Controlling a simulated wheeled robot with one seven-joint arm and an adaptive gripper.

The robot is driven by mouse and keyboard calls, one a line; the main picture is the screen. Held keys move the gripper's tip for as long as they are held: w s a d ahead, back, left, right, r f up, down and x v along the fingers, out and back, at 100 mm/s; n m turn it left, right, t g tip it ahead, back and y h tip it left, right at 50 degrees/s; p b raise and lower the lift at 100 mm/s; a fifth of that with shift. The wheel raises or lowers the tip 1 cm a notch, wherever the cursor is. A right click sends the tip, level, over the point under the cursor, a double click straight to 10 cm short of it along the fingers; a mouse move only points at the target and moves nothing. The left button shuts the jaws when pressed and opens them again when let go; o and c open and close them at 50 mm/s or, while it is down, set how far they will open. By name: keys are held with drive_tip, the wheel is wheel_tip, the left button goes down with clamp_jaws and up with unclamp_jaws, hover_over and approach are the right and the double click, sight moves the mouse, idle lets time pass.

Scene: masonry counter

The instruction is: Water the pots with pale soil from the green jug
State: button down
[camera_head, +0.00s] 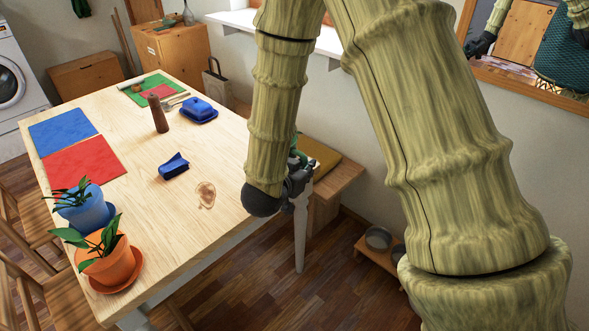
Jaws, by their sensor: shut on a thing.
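My gripper (297,184) is right of the table's near right part, mostly hidden behind my own arm. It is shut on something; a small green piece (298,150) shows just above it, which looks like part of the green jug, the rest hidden. A blue pot (88,213) with a leafy plant stands on a blue saucer at the table's near left. An orange pot (107,265) with a leafy plant stands on an orange saucer at the near corner. Leaves cover much of both pots' tops, and I cannot tell the soil's shade. The gripper is well apart from both pots.
The wooden table (180,235) also holds a dark blue object (174,166), a brown mill (158,113), a blue butter dish (199,110) and flat blue and red mats. A wooden bench (338,180) stands along the wall.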

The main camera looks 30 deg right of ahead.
drive_tip(key=s+d+n+t+y, duration=0.1)
drive_tip(key=d+n+t+y, duration=0.2)
drive_tip(key=d, duration=0.3)
drive_tip(key=shift+s+f+n, duration=0.15)
drive_tip(key=shift+f+n, duration=0.15)
drive_tip(key=shift+f, duration=0.05)
